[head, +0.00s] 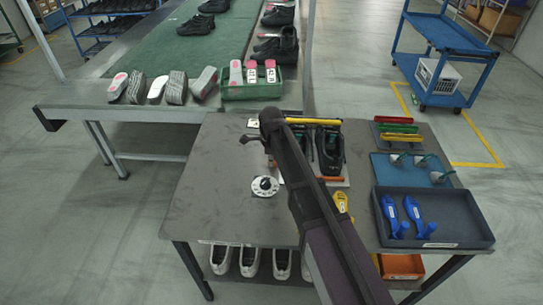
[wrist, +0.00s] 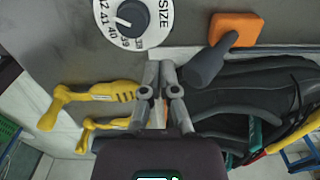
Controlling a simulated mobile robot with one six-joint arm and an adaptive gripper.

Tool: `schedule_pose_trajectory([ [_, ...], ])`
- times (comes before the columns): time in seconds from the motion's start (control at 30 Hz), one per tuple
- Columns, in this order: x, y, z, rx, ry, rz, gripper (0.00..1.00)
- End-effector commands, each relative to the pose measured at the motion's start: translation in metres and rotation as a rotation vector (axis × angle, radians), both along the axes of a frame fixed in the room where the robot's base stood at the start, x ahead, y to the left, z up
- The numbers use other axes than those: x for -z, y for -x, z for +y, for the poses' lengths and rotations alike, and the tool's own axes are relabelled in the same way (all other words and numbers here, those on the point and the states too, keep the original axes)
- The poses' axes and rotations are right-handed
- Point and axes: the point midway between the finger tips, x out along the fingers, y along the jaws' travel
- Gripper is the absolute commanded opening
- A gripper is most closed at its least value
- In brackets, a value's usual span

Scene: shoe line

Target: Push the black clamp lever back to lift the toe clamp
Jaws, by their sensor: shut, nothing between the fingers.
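My gripper (wrist: 160,72) is shut and empty, its grey fingertips together. In the head view it (head: 244,139) points left from the end of my dark arm. The black clamp lever (wrist: 208,63) shows in the wrist view as a thick dark rod just right of my fingertips. Whether the fingers touch it I cannot tell. Its upper end overlaps an orange block (wrist: 236,27). The toe clamp cannot be made out clearly.
A white size dial (head: 265,186) lies on the grey table (head: 215,190), left of my arm. Yellow handled pieces (wrist: 88,92) lie left of my gripper in the wrist view. A dark tray (head: 458,222) with blue shoe forms stands at right. The table's left part is clear.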

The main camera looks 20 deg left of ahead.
Motion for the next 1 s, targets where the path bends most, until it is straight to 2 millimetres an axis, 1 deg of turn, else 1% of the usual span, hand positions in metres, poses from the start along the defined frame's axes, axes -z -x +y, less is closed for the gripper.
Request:
schedule_pose_trajectory([
  [0.03, -0.005, 0.000, 0.000, 0.000, 0.000, 0.000, 0.00],
  [0.2, -0.015, 0.000, 0.000, 0.000, 0.000, 0.000, 0.00],
  [1.0, -0.060, 0.000, 0.000, 0.000, 0.000, 0.000, 0.00],
])
